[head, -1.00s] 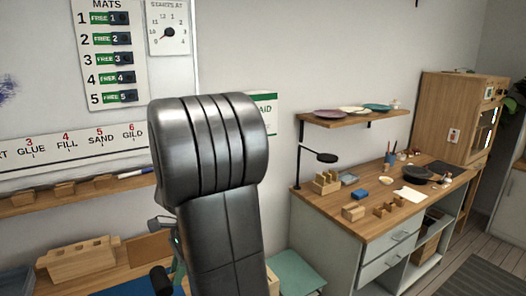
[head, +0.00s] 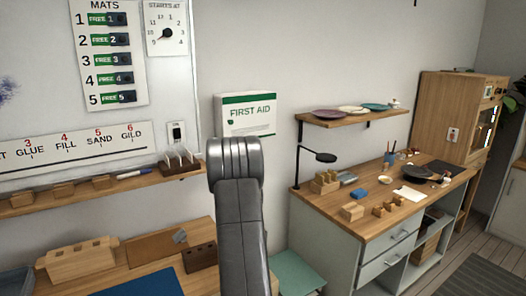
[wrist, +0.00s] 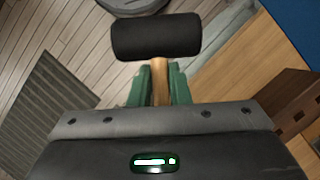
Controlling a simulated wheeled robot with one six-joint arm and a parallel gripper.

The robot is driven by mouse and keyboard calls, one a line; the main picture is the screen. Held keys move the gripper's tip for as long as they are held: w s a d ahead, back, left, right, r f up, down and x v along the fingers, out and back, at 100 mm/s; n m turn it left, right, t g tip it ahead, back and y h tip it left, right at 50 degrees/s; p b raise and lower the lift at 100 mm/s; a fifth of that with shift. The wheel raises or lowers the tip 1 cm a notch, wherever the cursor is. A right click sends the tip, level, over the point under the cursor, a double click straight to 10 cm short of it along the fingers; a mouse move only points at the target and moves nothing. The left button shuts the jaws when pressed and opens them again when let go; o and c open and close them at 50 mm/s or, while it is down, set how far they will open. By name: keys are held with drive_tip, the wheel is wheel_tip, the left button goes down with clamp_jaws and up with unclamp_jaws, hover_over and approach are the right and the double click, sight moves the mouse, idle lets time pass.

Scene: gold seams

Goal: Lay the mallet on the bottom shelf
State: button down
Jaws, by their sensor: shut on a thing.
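The mallet has a black cylindrical head (wrist: 156,36) and a light wooden handle (wrist: 160,80), seen in the wrist view. My gripper (wrist: 158,84) has green fingers shut on the handle, just below the head. The mallet is held up with the floor behind it. In the head view my grey arm stands in front of the wall, and neither gripper nor mallet can be made out. The bench at right has an open shelf space under its top (head: 426,240); I cannot tell whether that is the bottom shelf.
A workbench (head: 330,217) at right carries small wooden blocks, a lamp and a dark pan. A wall shelf (head: 345,120) holds plates. A left bench (head: 140,272) carries wooden holders and a blue mat. Floor shows at far right and in the wrist view, with a grey mat (wrist: 50,105).

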drive_tip(key=w+d+f+n, duration=0.2)
drive_tip(key=d+f, duration=0.2)
drive_tip(key=d, duration=0.1)
drive_tip(key=w+d+b+x, duration=0.1)
drive_tip(key=b+x, duration=0.8)
drive_tip(key=x, duration=0.6)
drive_tip(key=shift+f+h+b, duration=0.3)
drive_tip(key=shift+f+h, duration=0.1)
drive_tip(key=shift+f, duration=0.25)
drive_tip(key=shift+s+d, duration=0.1)
